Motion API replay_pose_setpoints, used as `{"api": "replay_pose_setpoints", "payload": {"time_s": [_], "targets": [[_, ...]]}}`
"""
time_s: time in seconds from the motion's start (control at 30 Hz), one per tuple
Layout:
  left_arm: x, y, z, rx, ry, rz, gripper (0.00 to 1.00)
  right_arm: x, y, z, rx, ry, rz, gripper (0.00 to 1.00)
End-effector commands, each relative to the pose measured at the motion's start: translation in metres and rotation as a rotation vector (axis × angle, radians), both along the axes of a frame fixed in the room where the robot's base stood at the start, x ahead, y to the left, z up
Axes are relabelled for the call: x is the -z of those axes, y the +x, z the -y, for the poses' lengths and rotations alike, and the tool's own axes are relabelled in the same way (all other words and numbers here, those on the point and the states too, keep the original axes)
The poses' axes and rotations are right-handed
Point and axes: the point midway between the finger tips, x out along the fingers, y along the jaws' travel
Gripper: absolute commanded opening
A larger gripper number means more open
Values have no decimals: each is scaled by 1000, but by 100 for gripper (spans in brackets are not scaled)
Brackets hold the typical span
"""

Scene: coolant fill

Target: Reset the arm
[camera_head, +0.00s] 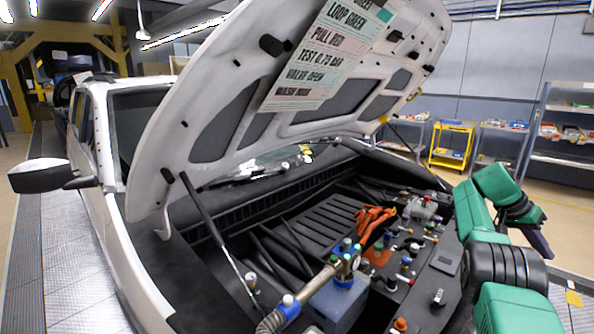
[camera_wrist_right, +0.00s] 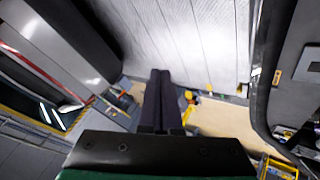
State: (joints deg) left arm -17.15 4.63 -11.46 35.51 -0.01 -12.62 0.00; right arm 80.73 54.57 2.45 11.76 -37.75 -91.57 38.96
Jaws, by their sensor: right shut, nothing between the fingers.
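My right arm, green with dark joints, comes in at the right of the head view. Its gripper (camera_head: 541,241) hangs beyond the car's right edge, clear of the engine bay, pointing down and away. In the right wrist view the two dark fingers (camera_wrist_right: 159,76) lie side by side, shut with nothing between them. My left gripper is not in view.
A white car stands with its hood (camera_head: 205,110) propped open by a strut (camera_head: 215,232). The engine bay holds a hose fitting (camera_head: 325,277), orange cables (camera_head: 372,222) and several coloured caps. A yellow cart (camera_head: 452,147) and shelves (camera_head: 567,130) stand behind.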

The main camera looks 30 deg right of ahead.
Motion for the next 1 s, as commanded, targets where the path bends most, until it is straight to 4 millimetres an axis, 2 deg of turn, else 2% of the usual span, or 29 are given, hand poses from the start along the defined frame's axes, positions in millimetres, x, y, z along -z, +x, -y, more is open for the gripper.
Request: {"api": "replay_pose_setpoints", "payload": {"time_s": [0.27,0.37,0.47,0.5,0.57,0.7,0.87,0.97,1.0], "targets": [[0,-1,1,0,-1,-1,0,59,22,51,-414,-108,-260,0],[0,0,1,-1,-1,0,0,96,33,67,-636,-122,-392,0],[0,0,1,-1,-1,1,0,147,41,75,-910,-105,-543,0],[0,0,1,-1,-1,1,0,169,42,75,-1019,-89,-597,0],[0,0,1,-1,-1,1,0,200,39,71,-1166,-60,-665,0],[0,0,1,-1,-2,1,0,264,22,56,-1446,22,-769,0],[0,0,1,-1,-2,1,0,321,-11,31,-1690,122,-832,0],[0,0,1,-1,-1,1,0,351,-39,14,-1825,190,-850,0],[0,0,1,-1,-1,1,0,366,-43,2,-1843,208,-824,0]]}}
